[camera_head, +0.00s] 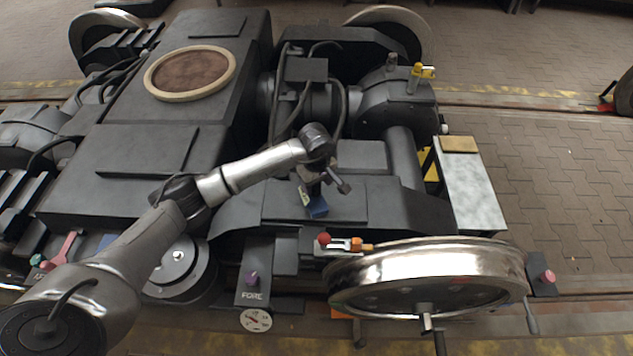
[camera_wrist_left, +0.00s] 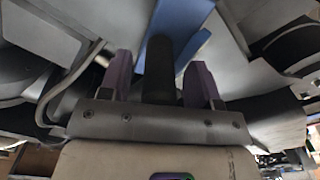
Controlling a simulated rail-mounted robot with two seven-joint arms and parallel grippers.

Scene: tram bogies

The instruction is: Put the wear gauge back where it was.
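No part is marked as the wear gauge, so I cannot tell for sure which it is. A blue piece (camera_head: 317,207) is just below my left gripper (camera_head: 318,182), over the dark bogie frame. In the left wrist view, the blue piece (camera_wrist_left: 185,45) lies beyond two purple fingers, with a dark round handle (camera_wrist_left: 160,72) between them. The fingers stand apart, with a narrow gap visible on each side of the handle. Whether handle and blue piece are one object is unclear. An orange and white tool with a red ball (camera_head: 343,243) lies by the wheel. My right gripper is out of view.
The shiny wheel (camera_head: 425,268) is at the front right. A pale plate (camera_head: 470,190) with a tan block (camera_head: 459,144) is at the right. A round dial (camera_head: 256,320) sits below the FORE label. Hoses and housings crowd the back; paved floor (camera_head: 560,190) is clear at right.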

